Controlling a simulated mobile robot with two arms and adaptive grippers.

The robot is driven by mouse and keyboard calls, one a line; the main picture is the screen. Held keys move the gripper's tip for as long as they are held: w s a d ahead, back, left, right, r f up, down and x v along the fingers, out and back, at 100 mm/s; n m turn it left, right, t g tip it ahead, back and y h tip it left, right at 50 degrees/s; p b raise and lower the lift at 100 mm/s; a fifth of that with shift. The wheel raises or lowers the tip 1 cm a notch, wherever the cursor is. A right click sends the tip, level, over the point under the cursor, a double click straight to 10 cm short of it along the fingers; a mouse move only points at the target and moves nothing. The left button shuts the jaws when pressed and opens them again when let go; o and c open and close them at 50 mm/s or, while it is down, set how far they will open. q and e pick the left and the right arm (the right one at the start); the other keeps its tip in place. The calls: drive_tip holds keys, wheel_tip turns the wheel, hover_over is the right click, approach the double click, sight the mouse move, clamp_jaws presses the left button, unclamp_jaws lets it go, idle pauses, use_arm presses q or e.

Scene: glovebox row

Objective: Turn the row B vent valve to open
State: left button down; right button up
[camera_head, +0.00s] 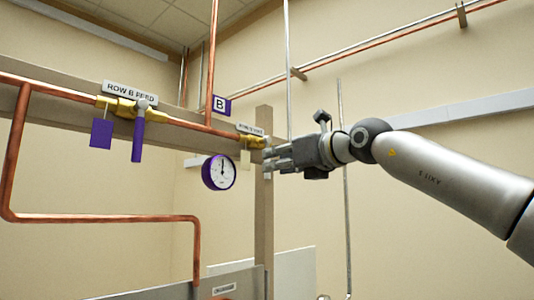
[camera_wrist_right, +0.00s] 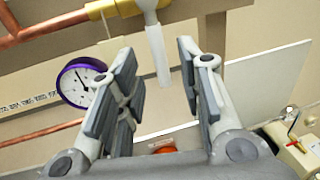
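The row B vent valve (camera_head: 253,141) is a small brass valve at the right end of the copper pipe, under a white label; my gripper partly covers it in the head view. In the right wrist view its brass body (camera_wrist_right: 115,8) shows at the top, and its pale grey lever (camera_wrist_right: 158,48) hangs down. My right gripper (camera_head: 269,158) is at the valve, reaching in from the right. In the wrist view its fingers (camera_wrist_right: 158,65) are open, one on each side of the lever, with gaps visible. My left gripper is not in view.
The row B feed valve (camera_head: 124,107), with a purple handle (camera_head: 138,139) pointing down and a purple tag (camera_head: 101,133), is farther left. A purple-rimmed gauge (camera_head: 219,172) hangs left of my gripper. A vertical post (camera_head: 264,225) stands just below the gripper. Copper pipe (camera_head: 100,218) runs lower left.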

drive_tip(key=shift+p+x, duration=1.45)
drive_tip(key=shift+x, duration=0.95)
clamp_jaws()
